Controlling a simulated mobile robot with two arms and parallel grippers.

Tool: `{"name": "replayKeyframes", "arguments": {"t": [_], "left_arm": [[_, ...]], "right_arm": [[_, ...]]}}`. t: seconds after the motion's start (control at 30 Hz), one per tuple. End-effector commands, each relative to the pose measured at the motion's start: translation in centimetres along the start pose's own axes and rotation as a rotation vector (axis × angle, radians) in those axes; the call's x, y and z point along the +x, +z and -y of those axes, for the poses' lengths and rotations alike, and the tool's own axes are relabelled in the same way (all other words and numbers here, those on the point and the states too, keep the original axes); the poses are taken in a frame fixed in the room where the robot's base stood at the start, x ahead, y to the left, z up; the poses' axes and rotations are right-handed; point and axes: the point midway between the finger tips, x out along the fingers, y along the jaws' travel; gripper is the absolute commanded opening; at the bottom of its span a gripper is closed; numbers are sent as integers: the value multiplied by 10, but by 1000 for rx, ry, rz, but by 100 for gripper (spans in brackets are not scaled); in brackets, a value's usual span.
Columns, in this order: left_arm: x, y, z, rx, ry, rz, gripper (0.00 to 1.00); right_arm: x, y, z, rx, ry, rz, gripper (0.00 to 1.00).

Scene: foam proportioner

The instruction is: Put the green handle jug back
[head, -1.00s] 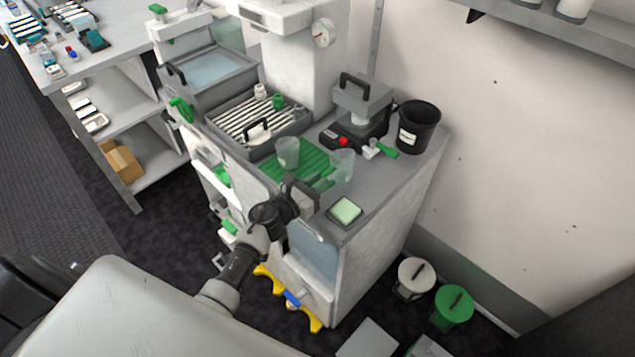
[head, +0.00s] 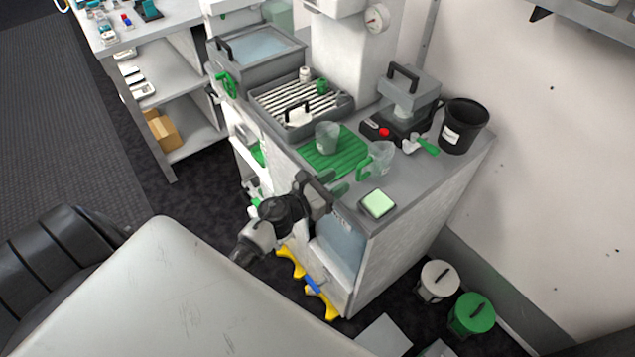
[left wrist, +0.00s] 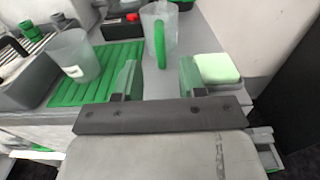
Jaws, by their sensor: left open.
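The clear jug with a green handle (head: 382,155) stands upright on the grey counter, at the right edge of the ribbed green mat (head: 349,151). In the left wrist view the jug (left wrist: 168,27) is straight ahead, its green handle facing me. My left gripper (head: 343,186) is at the counter's front edge, open and empty. In the left wrist view its green-tinted fingers (left wrist: 160,80) are spread either side of the handle's line, with the handle beyond the tips. A second clear cup (head: 327,138) stands on the mat to the left. My right gripper is not in view.
A pale green sponge in a dish (head: 378,203) sits right of the gripper. Behind are a grey press with a red button (head: 384,132), a green-handled tool (head: 427,146) and a black bucket (head: 463,127). A slatted tray (head: 268,104) lies left.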

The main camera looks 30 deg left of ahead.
Motion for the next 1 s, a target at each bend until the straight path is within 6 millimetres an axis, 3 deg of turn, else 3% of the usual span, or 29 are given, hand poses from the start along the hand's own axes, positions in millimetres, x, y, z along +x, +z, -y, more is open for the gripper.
{"name": "replayKeyframes", "arguments": {"t": [0.1,0.3,0.6,0.7,0.77,0.87,1.0], "left_arm": [[-26,-3,0,2,1,-1,40],[-53,-2,0,0,1,0,40],[-60,1,0,0,1,1,40],[-61,-7,-1,-43,10,-9,40],[-62,-22,-2,-143,34,-29,40],[-70,-76,-3,-471,124,-96,40],[-105,-186,8,-1119,389,-207,40]], "right_arm": [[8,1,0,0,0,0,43],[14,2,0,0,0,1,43],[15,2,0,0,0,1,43],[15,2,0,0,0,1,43],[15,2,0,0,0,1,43],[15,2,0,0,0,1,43],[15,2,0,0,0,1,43]]}}
